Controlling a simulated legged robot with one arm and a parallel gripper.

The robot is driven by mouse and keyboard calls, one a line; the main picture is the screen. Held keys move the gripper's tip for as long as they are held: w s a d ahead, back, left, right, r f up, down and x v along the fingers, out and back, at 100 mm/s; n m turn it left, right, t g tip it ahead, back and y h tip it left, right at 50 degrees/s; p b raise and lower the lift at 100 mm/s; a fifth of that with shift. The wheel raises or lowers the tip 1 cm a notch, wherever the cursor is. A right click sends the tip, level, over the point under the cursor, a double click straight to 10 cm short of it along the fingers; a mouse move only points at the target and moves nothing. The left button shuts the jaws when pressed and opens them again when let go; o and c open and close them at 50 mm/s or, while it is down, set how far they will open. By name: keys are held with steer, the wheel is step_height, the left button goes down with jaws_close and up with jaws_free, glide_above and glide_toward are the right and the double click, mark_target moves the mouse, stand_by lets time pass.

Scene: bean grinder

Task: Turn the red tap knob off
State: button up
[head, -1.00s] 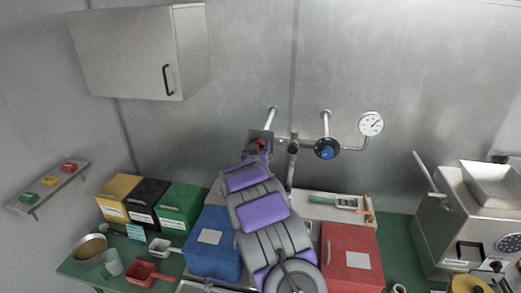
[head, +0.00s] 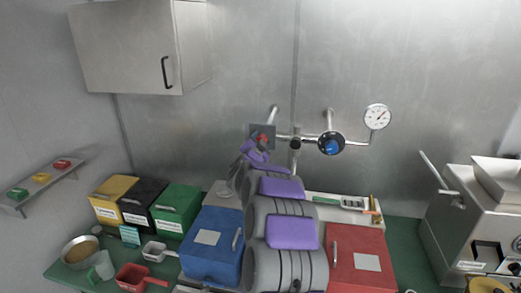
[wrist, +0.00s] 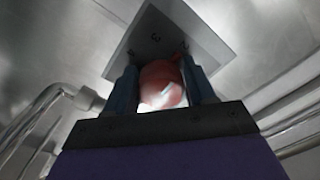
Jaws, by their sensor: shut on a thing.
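The red tap knob (head: 262,138) is on the pipework on the back wall, in front of a grey square plate (head: 257,130). In the wrist view the knob (wrist: 162,84) sits between the two dark fingers of my gripper (wrist: 163,88), with the square plate (wrist: 170,38) behind it. My gripper is shut on the knob. In the head view my purple gripper (head: 255,152) reaches up to the knob from below, and my arm hides part of the pipe and the bench.
A blue knob (head: 331,144) and a gauge (head: 377,117) are to the right on the pipe. Below are a blue box (head: 212,262), a red box (head: 350,278) and a green bin (head: 176,209). A grey machine (head: 470,225) stands at the right.

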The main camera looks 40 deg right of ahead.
steer(key=m+b, duration=0.2)
steer(key=m, duration=0.1)
steer(key=shift+f, duration=0.2)
steer(key=shift+s+m+b, duration=0.1)
steer(key=shift+m+b, duration=0.75)
steer(key=shift+m, duration=0.05)
steer(key=shift+c, duration=0.3)
steer(key=m+b, duration=0.4)
steer(key=m, duration=0.1)
steer(key=m+b, duration=0.2)
steer(key=m, duration=0.2)
steer(key=shift+m+b, duration=0.5)
steer(key=shift+m, duration=0.3)
steer(key=shift+r+m+b, duration=0.2)
steer(key=shift+m+b, duration=0.4)
steer(key=shift+m, duration=1)
steer(key=shift+c, duration=0.2)
steer(key=shift+r, duration=0.1)
